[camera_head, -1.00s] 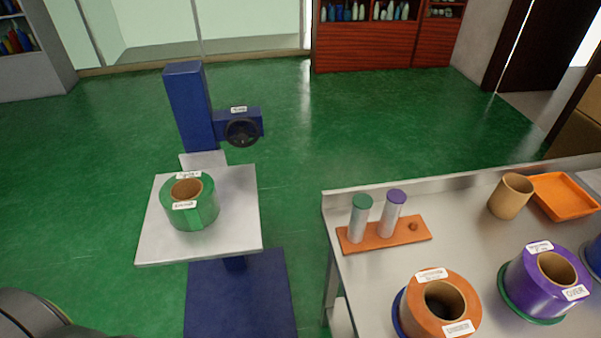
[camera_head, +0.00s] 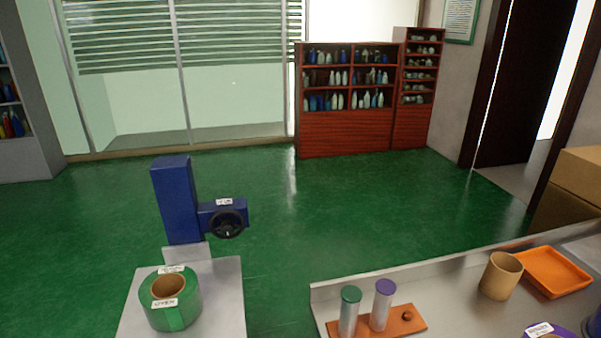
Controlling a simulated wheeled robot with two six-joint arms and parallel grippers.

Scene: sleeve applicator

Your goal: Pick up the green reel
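The green reel (camera_head: 171,312) sits upright on the light grey platform (camera_head: 228,300) of a blue lift stand (camera_head: 177,205), at the lower left of the head view. It has a brown cardboard core and white labels on its top and upper side. The platform's near part is cut off by the bottom edge of the picture. Neither of my grippers shows in the head view now.
A metal bench fills the lower right. On it are an orange holder (camera_head: 408,322) with green-capped (camera_head: 349,312) and purple-capped cylinders (camera_head: 381,305), a cardboard tube (camera_head: 501,276), an orange tray (camera_head: 553,271) and part of a purple reel (camera_head: 548,332). Green floor lies open behind.

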